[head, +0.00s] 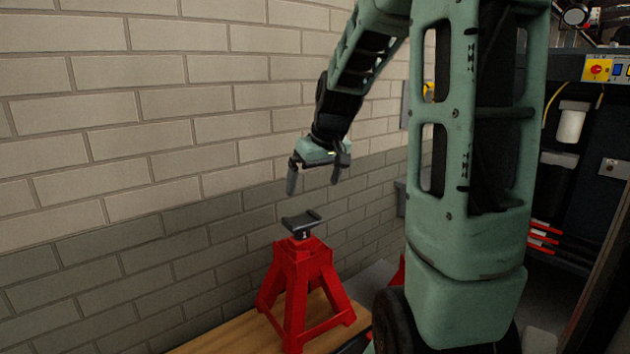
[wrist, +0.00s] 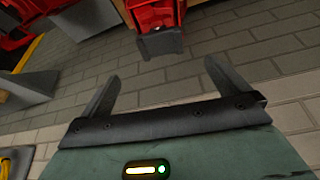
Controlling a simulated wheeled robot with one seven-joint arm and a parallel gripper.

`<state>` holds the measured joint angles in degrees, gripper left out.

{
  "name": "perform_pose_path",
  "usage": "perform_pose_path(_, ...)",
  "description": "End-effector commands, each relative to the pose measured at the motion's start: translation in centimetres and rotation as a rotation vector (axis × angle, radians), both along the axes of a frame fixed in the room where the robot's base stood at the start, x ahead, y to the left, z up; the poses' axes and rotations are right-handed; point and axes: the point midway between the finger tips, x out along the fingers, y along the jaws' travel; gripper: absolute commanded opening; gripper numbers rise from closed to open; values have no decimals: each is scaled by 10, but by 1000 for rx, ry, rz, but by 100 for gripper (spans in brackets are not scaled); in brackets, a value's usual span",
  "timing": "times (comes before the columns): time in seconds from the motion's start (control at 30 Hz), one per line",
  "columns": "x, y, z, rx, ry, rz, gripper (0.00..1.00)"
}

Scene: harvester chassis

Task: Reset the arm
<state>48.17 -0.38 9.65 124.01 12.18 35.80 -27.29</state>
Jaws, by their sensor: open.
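My gripper (head: 313,178) hangs from my green arm in the head view, above a red jack stand (head: 298,285). Its two dark fingers are spread apart with nothing between them. In the wrist view my gripper (wrist: 158,88) also shows open and empty. The stand's dark saddle top (head: 301,220) is below the fingers and apart from them. In the wrist view the saddle (wrist: 161,43) shows beyond the fingertips. My large arm link hides much of the right middle of the head view.
The red stand rests on a wooden surface (head: 225,338). A brick wall (head: 120,110) runs behind it on the left. At the right is a dark cabinet with a yellow switch box (head: 597,70), a white canister (head: 572,122) and red-handled tools (head: 543,237).

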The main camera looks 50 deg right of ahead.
Motion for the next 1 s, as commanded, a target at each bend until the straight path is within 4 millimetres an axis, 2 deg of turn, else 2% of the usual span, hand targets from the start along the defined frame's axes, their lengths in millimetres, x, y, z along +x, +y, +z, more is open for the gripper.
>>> perform_pose_path(0.5,0,0,0,0,0,0,100)
perform_pose_path(0.57,5,11,-2,5,4,21,100)
perform_pose_path(0.67,16,50,-10,23,22,95,100)
perform_pose_path(0.77,25,111,-21,46,53,207,100)
perform_pose_path(0.8,26,138,-26,54,71,260,100)
perform_pose_path(0.9,19,204,-39,70,115,384,100)
perform_pose_path(1.0,0,263,-51,77,162,504,100)
